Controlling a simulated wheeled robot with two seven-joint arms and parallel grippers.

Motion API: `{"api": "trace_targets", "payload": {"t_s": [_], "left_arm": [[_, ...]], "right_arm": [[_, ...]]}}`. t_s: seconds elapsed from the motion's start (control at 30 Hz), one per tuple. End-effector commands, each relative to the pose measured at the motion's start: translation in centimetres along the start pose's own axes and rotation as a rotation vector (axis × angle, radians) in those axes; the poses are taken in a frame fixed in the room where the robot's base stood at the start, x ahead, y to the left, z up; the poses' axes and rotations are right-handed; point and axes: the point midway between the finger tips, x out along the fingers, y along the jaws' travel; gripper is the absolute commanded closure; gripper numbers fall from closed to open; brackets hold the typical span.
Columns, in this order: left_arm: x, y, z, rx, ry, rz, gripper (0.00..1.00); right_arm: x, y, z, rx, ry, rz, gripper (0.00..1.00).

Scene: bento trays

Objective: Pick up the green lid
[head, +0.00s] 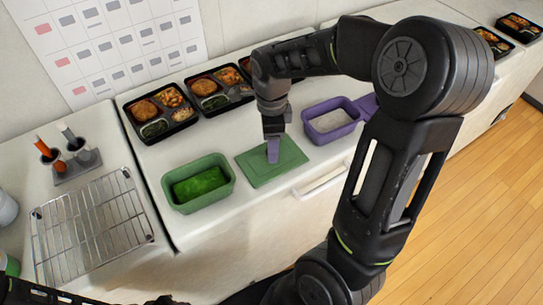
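The green lid (290,170) lies flat on the white counter, just right of the green container (222,163), which is open and holds green food. My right gripper (272,138) points down from above over the middle of the lid. A small purple piece (273,153) shows between the gripper's end and the lid; I cannot tell whether it belongs to the gripper or the lid. The fingers are too small and hidden to tell whether they are open or shut. My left gripper is not in view; only dark parts of my arm show along the bottom edge.
A purple container (331,130) with pale contents stands right of the lid, a purple lid (371,104) beside it. Filled bento trays (183,122) line the back. A wire rack (92,222) and a utensil holder (76,168) stand at the left.

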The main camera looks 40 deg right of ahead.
Motion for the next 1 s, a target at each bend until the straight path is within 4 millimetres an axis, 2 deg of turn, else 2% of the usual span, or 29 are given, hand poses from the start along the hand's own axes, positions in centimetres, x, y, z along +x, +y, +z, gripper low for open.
{"api": "trace_targets", "payload": {"t_s": [0.13, 0.27, 0.83, 1.0], "left_arm": [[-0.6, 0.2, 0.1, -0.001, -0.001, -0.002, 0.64], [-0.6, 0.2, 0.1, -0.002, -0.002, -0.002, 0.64], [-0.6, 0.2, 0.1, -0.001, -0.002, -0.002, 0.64], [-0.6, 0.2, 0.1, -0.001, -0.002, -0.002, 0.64]], "right_arm": [[2.2, 0.1, -0.2, 0.001, 0.002, 0.004, 0.44], [3.1, 0.1, -0.1, 0.000, 0.001, 0.001, 0.44], [3.2, 0.1, -0.1, 0.001, 0.000, 0.000, 0.44], [3.2, 0.1, -0.1, 0.001, 0.000, 0.000, 0.57]]}}
